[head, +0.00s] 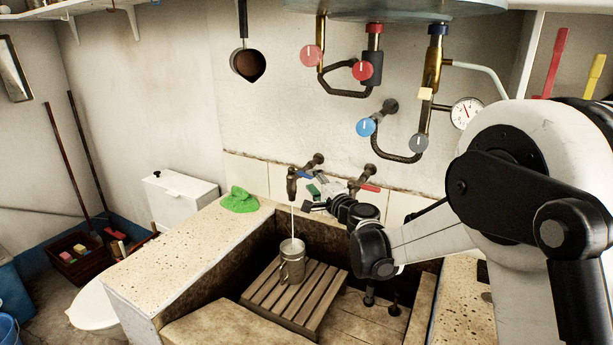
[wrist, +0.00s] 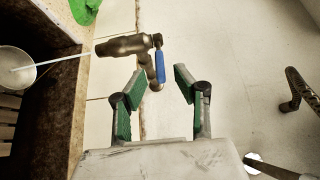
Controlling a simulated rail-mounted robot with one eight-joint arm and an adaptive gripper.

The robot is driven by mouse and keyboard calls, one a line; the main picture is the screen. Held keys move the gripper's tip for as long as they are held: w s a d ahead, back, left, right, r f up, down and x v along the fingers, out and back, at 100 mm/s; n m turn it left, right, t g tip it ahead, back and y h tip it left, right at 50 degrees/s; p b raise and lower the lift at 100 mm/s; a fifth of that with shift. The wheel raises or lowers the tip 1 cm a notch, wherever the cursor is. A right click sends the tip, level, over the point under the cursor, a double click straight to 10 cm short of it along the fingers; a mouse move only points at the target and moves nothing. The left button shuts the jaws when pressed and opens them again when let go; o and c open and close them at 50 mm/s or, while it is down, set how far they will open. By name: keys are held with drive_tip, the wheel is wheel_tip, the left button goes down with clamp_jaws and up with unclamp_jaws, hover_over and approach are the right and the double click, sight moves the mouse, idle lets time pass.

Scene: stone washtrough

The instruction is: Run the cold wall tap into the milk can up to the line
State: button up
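The metal milk can (head: 292,268) stands upright on a slatted wooden rack in the stone trough. The wall tap with the blue lever (head: 292,184) is above it, and a thin stream of water (head: 293,220) falls from its spout into the can. In the wrist view the tap (wrist: 124,46), its blue lever (wrist: 160,68) and the can's mouth (wrist: 16,70) at the left edge show. My gripper (wrist: 159,82) is open, its green-padded fingers apart, with the lever just ahead of and between the tips. The water level and line cannot be made out.
A second wall tap with a red lever (head: 370,188) is close to the right of my gripper. The wooden rack (head: 318,300) lies in the trough. A green cloth (head: 240,200) lies on the left ledge. Pipes with round valves (head: 366,127) hang above.

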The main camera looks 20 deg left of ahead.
sight(308, 178)
drive_tip(key=shift+x, duration=2.35)
drive_tip(key=shift+d, duration=0.1)
clamp_jaws()
